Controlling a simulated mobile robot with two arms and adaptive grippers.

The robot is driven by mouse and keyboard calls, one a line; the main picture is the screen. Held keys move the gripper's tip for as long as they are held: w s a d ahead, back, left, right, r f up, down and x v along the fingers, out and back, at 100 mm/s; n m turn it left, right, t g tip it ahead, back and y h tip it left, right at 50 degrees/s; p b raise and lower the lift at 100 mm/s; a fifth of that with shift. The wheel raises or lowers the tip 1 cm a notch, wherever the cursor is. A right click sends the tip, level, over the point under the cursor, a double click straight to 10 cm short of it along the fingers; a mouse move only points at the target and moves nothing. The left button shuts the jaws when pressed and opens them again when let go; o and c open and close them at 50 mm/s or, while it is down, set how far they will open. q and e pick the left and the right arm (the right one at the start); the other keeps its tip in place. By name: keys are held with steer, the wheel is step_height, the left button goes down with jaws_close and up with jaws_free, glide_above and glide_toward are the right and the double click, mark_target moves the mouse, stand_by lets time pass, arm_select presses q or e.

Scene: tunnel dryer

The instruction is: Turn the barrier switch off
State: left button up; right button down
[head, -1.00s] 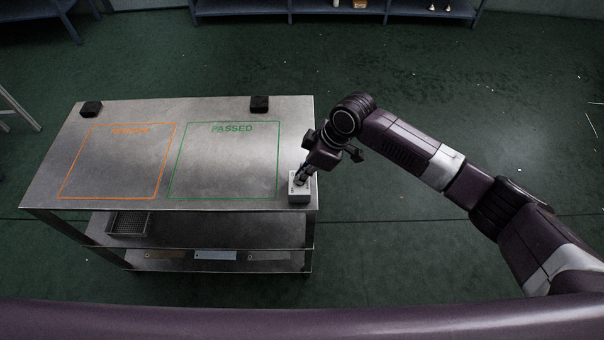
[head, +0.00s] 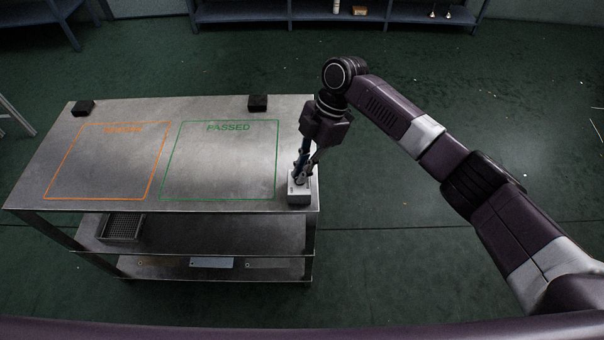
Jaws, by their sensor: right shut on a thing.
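The barrier switch is a small light-grey box (head: 299,198) at the front right corner of the metal table. My right gripper (head: 300,181) comes down on it from above, its fingers shut at the top of the box. The fingers hide most of the box's top, so the switch's lever and its position cannot be made out. My left gripper is not in view.
The metal table (head: 225,160) has an orange outlined area (head: 108,160) and a green "PASSED" area (head: 220,160), both empty. Two black blocks (head: 83,107) (head: 258,103) sit at its back edge. A mesh tray (head: 122,228) is on the shelf below. Floor is clear at right.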

steer(key=shift+n, duration=0.3)
stand_by(0.4)
steer(key=c, duration=2.1)
jaws_free()
steer(key=v, duration=1.2)
steer(key=shift+a, duration=0.1)
